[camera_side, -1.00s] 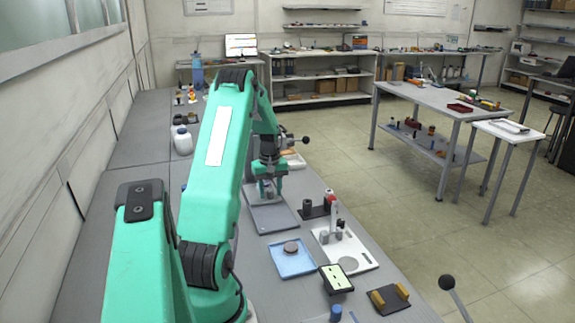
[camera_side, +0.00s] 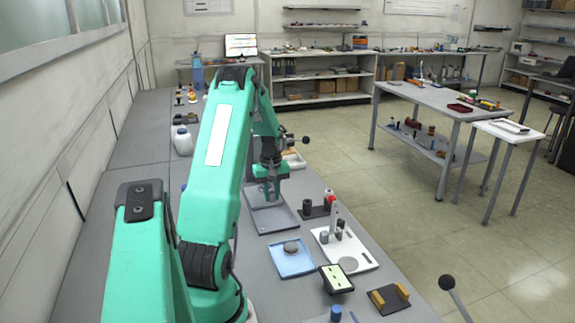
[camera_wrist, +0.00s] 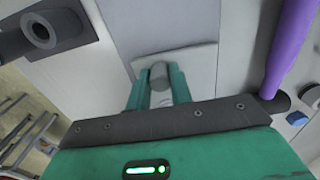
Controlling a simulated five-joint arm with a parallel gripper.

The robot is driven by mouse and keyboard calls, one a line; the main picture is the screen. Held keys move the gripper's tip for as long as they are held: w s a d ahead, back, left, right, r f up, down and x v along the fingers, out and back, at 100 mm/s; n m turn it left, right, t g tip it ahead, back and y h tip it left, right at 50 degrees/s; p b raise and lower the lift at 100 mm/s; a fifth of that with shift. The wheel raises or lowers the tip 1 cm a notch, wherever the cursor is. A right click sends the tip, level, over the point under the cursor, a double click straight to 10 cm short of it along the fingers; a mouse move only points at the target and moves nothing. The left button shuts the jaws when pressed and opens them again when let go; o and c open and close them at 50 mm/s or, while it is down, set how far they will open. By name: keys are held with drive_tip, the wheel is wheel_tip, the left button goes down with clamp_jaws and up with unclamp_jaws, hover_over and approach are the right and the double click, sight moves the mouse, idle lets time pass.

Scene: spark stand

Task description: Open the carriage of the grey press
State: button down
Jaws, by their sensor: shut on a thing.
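My gripper (camera_side: 267,196) is lowered over the far end of a flat grey tray-like plate (camera_side: 275,218) on the bench. In the wrist view my gripper (camera_wrist: 158,90) has its two green fingers shut on a short grey cylindrical knob (camera_wrist: 158,73). The knob stands in front of a pale grey panel (camera_wrist: 190,62). A dark lever with a black ball end (camera_side: 305,140) sticks out to the right behind my wrist. My arm hides most of what is there, so I cannot tell the press's full shape.
A blue tray (camera_side: 292,262) with a grey disc and a white plate (camera_side: 362,256) with upright parts lie nearer. A dark block holder (camera_side: 310,211) is close on the right. A purple rod (camera_wrist: 288,45) and dark ring (camera_wrist: 40,35) flank the fingers in the wrist view.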

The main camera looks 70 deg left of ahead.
drive_tip(key=d, duration=1.1)
drive_tip(key=shift+w+d, duration=0.1)
drive_tip(key=shift+d, duration=0.3)
drive_tip(key=c, duration=1.3)
unclamp_jaws()
drive_tip(key=shift+o, duration=0.2)
drive_tip(key=shift+r, duration=0.1)
wheel_tip(320, 180, up, 8)
